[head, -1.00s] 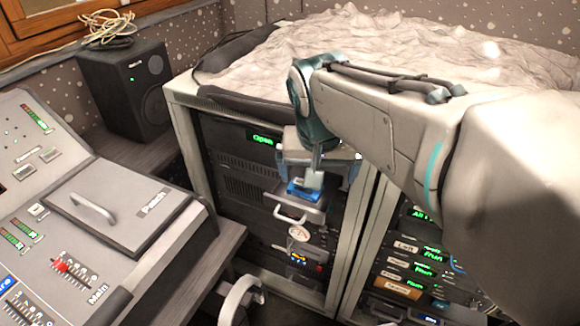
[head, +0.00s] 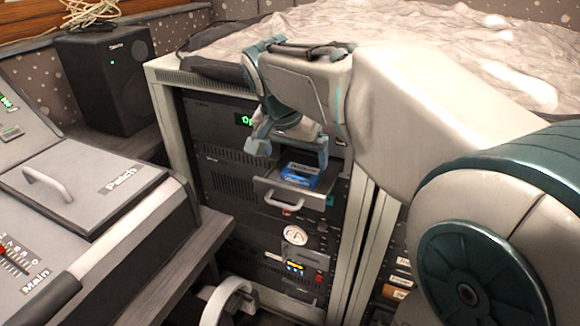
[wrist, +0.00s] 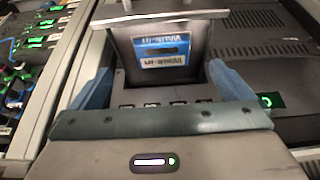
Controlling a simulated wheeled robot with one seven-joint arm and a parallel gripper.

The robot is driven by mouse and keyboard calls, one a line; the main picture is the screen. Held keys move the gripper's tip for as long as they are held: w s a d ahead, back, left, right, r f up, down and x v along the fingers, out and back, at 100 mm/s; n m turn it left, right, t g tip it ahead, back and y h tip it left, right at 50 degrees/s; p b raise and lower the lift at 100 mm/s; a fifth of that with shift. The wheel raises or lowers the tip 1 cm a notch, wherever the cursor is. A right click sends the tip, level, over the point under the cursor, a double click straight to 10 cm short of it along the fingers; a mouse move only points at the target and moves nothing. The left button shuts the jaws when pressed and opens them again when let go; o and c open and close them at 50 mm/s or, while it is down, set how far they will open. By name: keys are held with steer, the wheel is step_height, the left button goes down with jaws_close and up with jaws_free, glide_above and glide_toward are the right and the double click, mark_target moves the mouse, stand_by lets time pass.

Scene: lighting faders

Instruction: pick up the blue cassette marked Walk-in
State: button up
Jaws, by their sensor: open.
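The blue cassette (head: 300,174) lies in a pulled-out drawer (head: 270,194) of the equipment rack. In the wrist view the cassette (wrist: 162,46) shows its white label, upside down, which appears to read Walk-in. My gripper (head: 293,150) is open and empty, just above and behind the cassette in the head view. In the wrist view its two blue fingers (wrist: 163,85) stand apart on either side, nearer the camera than the cassette. I see no contact with the cassette. The drawer's handle (head: 288,205) is on its front.
The grey rack frame (head: 355,250) stands close right of the drawer. A gauge (head: 293,239) and controls sit below it. The mixing console (head: 85,195) is at the left, with a speaker (head: 108,80) behind. Open space lies in front of the drawer.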

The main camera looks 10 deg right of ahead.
mark_target(298, 177)
steer(key=b+x, duration=0.2)
steer(key=x, duration=0.6)
steer(key=shift+s+a+b, duration=0.1)
steer(key=shift+a+b, duration=0.1)
steer(key=shift+b, duration=0.2)
steer(key=shift+r, duration=0.1)
steer(key=c, duration=1)
